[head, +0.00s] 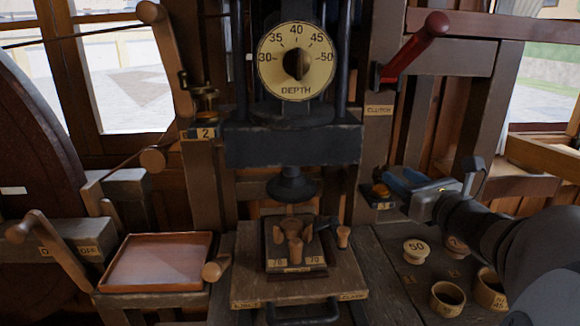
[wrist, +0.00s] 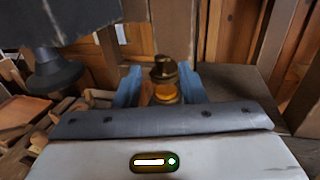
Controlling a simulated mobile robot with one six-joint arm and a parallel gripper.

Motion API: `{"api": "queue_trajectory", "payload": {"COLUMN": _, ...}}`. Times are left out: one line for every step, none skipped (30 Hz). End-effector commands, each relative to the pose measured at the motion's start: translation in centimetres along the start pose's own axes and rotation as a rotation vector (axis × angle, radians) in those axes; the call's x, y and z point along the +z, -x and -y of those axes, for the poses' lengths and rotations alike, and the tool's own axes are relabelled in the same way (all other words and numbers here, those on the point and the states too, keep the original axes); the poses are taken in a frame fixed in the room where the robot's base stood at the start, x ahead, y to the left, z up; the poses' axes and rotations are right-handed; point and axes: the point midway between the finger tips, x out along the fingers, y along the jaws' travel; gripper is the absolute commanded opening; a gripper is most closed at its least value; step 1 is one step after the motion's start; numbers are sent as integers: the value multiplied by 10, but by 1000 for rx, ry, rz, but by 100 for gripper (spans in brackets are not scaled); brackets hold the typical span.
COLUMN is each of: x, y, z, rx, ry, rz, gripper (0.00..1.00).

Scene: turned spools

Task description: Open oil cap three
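Oil cup three is a small brass-and-amber fitting (head: 380,191) above a label "3" on the post right of the press. In the wrist view its dark brass cap (wrist: 164,68) sits above the amber body (wrist: 166,93). My gripper (head: 392,184) comes in from the right with blue fingers. In the wrist view the gripper (wrist: 161,88) is open, one finger on each side of the cup. A gap shows on the left; whether the right finger touches is unclear. The lower part of the cup is hidden behind the gripper body.
A similar brass oil cup (head: 205,92) labelled "2" stands left of the press. A red clutch lever (head: 415,50) is above my gripper. A depth dial (head: 297,62) tops the press. Wooden spools (head: 416,250) and rings stand on the bench below my arm. A wooden tray (head: 158,262) is left.

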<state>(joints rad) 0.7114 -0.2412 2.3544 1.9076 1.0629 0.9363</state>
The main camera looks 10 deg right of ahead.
Motion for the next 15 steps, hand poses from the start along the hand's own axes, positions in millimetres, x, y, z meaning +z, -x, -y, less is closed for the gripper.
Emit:
{"api": "queue_trajectory", "payload": {"x": 0, "y": -3, "z": 1, "rx": -3, "ry": -7, "rz": 4, "gripper": 37}}
{"api": "queue_trajectory", "payload": {"x": 0, "y": -6, "z": 2, "rx": -4, "ry": -10, "rz": 6, "gripper": 37}}
{"api": "queue_trajectory", "payload": {"x": 1, "y": -10, "z": 2, "rx": -3, "ry": -11, "rz": 7, "gripper": 37}}
{"api": "queue_trajectory", "payload": {"x": 1, "y": -15, "z": 1, "rx": -2, "ry": -10, "rz": 6, "gripper": 37}}
{"api": "queue_trajectory", "payload": {"x": 1, "y": -19, "z": 1, "rx": -1, "ry": -10, "rz": 5, "gripper": 37}}
{"api": "queue_trajectory", "payload": {"x": 1, "y": -25, "z": 0, "rx": 0, "ry": -10, "rz": 5, "gripper": 37}}
{"api": "queue_trajectory", "payload": {"x": 1, "y": -30, "z": 0, "rx": 0, "ry": -10, "rz": 5, "gripper": 37}}
{"api": "queue_trajectory", "payload": {"x": 0, "y": -36, "z": 0, "rx": 0, "ry": -9, "rz": 4, "gripper": 37}}
{"api": "queue_trajectory", "payload": {"x": 1, "y": -43, "z": 0, "rx": 1, "ry": -8, "rz": 5, "gripper": 37}}
{"api": "queue_trajectory", "payload": {"x": 1, "y": -47, "z": 0, "rx": 0, "ry": -9, "rz": 4, "gripper": 37}}
{"api": "queue_trajectory", "payload": {"x": 0, "y": -52, "z": 0, "rx": 1, "ry": -9, "rz": 3, "gripper": 37}}
{"api": "queue_trajectory", "payload": {"x": 1, "y": -58, "z": 0, "rx": 0, "ry": -8, "rz": 4, "gripper": 37}}
{"api": "queue_trajectory", "payload": {"x": 1, "y": -61, "z": 0, "rx": 0, "ry": -7, "rz": 5, "gripper": 37}}
{"api": "queue_trajectory", "payload": {"x": 1, "y": -65, "z": 0, "rx": 0, "ry": -6, "rz": 4, "gripper": 37}}
{"api": "queue_trajectory", "payload": {"x": 1, "y": -68, "z": 0, "rx": -1, "ry": -7, "rz": 3, "gripper": 37}}
